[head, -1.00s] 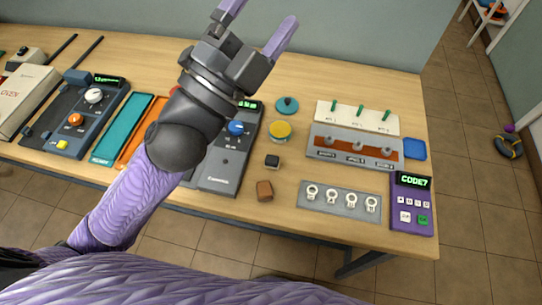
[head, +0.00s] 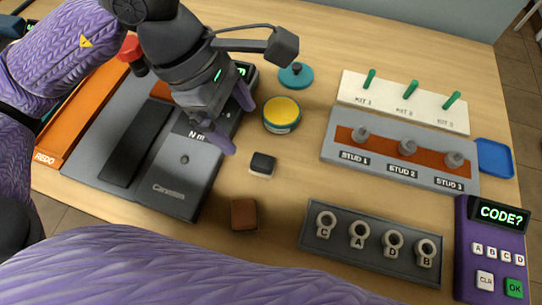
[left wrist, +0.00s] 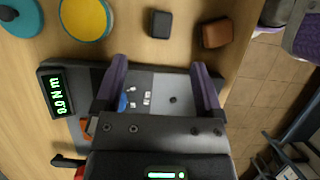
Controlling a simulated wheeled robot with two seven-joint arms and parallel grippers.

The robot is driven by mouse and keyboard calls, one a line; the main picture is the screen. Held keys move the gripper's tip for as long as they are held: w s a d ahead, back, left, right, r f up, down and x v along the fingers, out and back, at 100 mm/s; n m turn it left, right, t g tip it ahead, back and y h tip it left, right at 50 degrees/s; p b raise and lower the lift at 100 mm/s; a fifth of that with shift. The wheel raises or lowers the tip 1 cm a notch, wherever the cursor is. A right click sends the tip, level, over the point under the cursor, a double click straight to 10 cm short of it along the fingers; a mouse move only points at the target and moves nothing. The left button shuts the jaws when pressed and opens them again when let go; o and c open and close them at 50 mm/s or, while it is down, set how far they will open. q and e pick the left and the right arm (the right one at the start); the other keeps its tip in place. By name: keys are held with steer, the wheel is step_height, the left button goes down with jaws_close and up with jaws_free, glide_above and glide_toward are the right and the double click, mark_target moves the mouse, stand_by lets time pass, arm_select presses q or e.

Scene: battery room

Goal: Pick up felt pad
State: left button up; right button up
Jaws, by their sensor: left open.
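Two small blocks lie on the wooden table, and I cannot tell for sure which is the felt pad. One is a black block with a pale lower edge (head: 262,163); the other is a brown block (head: 244,214). Both also show at the top of the left wrist view, the black block (left wrist: 160,24) left of the brown block (left wrist: 217,33). My left gripper (head: 233,120) is open and empty above the grey torque device (head: 175,190), to the left of and behind the black block. Its two purple fingers (left wrist: 160,75) touch neither block. My right gripper is not in view.
A yellow-topped round tin (head: 282,112) and a teal lid with a knob (head: 296,76) stand behind the blocks. To the right are a rack of lettered rings (head: 342,256), a stud board (head: 318,150) and a purple keypad (head: 478,262). Bare table surrounds the blocks.

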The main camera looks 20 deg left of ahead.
mark_target(260, 160)
arm_select(q)
steer(key=b+x, duration=0.1)
steer(key=x, duration=0.2)
steer(key=b+x, duration=0.1)
steer(key=x, duration=0.2)
steer(key=b+x, duration=0.1)
steer(key=x, duration=0.2)
steer(key=shift+s+a+f, duration=0.1)
steer(key=shift+a+f, duration=0.2)
steer(key=shift+a, duration=0.05)
steer(key=shift+d+f, duration=0.2)
steer(key=shift+f, duration=0.1)
steer(key=c, duration=0.8)
jaws_close()
steer(key=shift+r, duration=0.2)
step_height(260, 160, up, 9)
steer(key=p, duration=0.4)
steer(key=shift+r, duration=0.35)
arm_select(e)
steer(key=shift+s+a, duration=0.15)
